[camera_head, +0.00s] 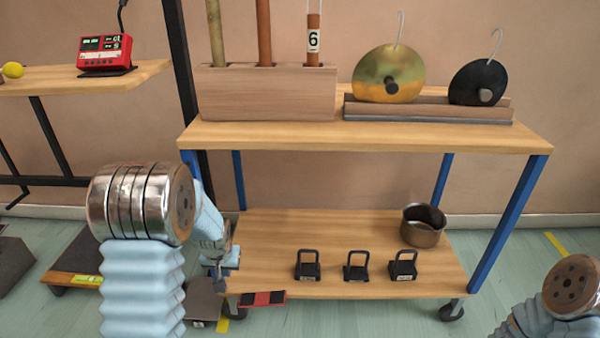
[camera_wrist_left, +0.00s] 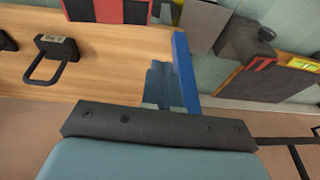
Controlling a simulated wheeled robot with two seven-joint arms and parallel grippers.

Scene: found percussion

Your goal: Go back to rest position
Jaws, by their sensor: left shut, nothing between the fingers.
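My left arm comes in from the left in the head view, and its gripper (camera_head: 220,283) points down beside the left end of the cart's lower shelf (camera_head: 270,235). The gripper is small and partly hidden by its own wrist, and it looks shut with nothing held.
The lower shelf holds a metal pot (camera_head: 422,228) and several black handled weights (camera_head: 307,266). A blue leg (camera_wrist_left: 185,70) stands close to my left wrist. The top shelf carries a wooden block (camera_head: 265,95), a gold disc (camera_head: 388,72) and a black disc (camera_head: 472,78). Floor is open in front.

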